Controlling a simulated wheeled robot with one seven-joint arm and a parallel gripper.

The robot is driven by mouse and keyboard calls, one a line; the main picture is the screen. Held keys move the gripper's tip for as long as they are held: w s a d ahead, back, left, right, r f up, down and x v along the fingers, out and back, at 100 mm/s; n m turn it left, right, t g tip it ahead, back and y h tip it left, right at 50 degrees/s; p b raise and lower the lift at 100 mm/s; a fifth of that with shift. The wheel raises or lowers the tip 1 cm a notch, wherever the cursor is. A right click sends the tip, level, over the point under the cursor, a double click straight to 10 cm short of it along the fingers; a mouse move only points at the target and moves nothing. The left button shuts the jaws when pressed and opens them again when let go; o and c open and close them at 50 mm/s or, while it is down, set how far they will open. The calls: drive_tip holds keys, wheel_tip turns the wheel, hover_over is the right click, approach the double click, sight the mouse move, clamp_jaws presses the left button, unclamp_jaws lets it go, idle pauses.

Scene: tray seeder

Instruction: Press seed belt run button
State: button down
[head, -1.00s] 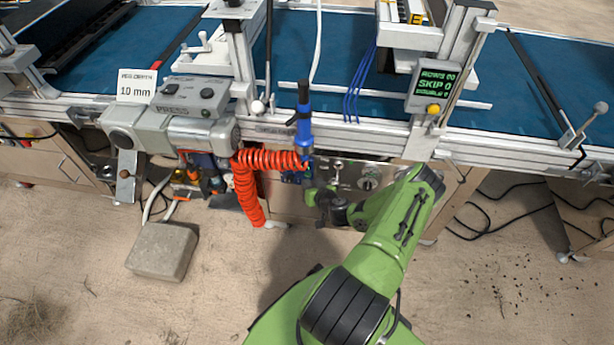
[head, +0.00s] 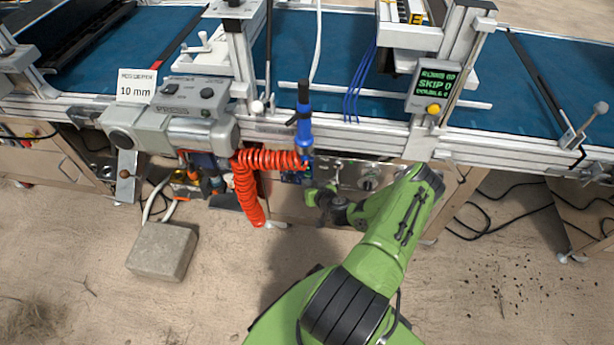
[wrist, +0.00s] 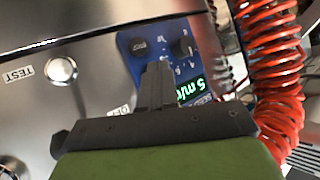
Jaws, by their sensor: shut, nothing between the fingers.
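A blue control box (wrist: 148,35) sits on the metal front panel (wrist: 60,30) in the wrist view. It carries a round black button (wrist: 138,46), a black knob (wrist: 183,46) and a green display (wrist: 192,88) reading about "5 m/m". The button's label is too small to read. My gripper (wrist: 159,68) is shut and empty, its fingertips in front of the box just below the button. Contact cannot be told. In the head view my gripper (head: 313,194) is at the front panel, beside the small visible part of the blue box (head: 292,177).
A silver button (wrist: 62,69) labelled TEST is left of the box. A coiled red hose (head: 246,190) hangs close by, and a blue-handled tool (head: 304,125) hangs above. A screen (head: 436,84) stands on the rail. A stone block (head: 162,251) lies on the floor.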

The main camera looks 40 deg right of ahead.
drive_tip(key=shift+w+d, duration=0.3)
drive_tip(key=shift+d, duration=0.05)
idle(0.3)
drive_tip(key=shift+s+a, duration=0.3)
drive_tip(key=shift+a, duration=0.05)
drive_tip(key=s+a+p, duration=0.1)
drive_tip(key=s+a, duration=0.2)
drive_tip(key=a, duration=0.1)
drive_tip(key=shift+s+a, duration=0.35)
drive_tip(key=shift+a, duration=0.05)
idle(0.8)
